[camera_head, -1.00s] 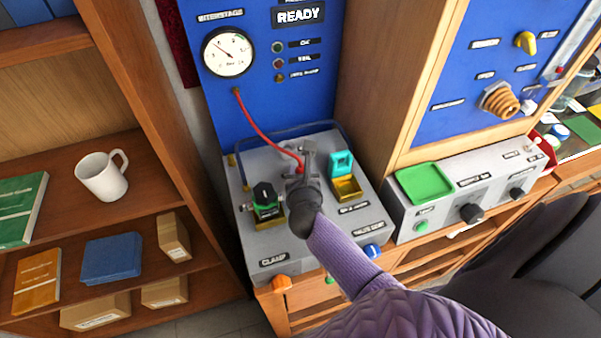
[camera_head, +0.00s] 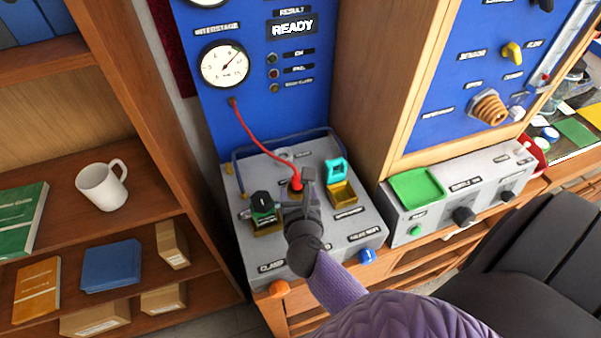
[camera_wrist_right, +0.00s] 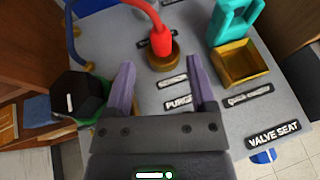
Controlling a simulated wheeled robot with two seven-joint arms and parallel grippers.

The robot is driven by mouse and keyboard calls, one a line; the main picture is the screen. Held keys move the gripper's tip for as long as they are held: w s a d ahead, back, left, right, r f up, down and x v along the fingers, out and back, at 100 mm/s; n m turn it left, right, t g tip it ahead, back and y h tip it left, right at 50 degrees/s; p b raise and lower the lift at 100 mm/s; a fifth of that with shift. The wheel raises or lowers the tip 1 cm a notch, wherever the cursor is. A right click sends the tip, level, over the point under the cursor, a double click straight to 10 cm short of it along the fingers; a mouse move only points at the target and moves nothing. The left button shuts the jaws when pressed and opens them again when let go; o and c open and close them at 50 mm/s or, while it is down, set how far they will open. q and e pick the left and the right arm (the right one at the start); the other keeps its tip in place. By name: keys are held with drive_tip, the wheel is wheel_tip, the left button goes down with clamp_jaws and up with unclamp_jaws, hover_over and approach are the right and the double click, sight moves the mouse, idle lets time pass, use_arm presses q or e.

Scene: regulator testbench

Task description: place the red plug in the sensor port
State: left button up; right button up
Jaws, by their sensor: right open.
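The red plug (camera_wrist_right: 163,45) stands upright in a round brass port (camera_wrist_right: 163,62) on the grey bench top, its red hose rising from it. In the head view the red plug (camera_head: 297,184) shows beside my fingers. A small label lies behind the port; I cannot read it. My right gripper (camera_wrist_right: 160,75) is open and empty, its two purple-grey fingers pointing toward the plug from the near side, with a gap to it. It also shows in the head view (camera_head: 303,192). My left gripper is not in view.
A green part with a black knob (camera_head: 263,205) stands left of the port. A teal part (camera_head: 336,170) stands at a brass tray (camera_head: 342,195) on the right. The gauge (camera_head: 224,65) and a READY display (camera_head: 292,27) are on the blue panel behind.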

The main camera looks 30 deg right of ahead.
drive_tip(key=v, duration=0.5)
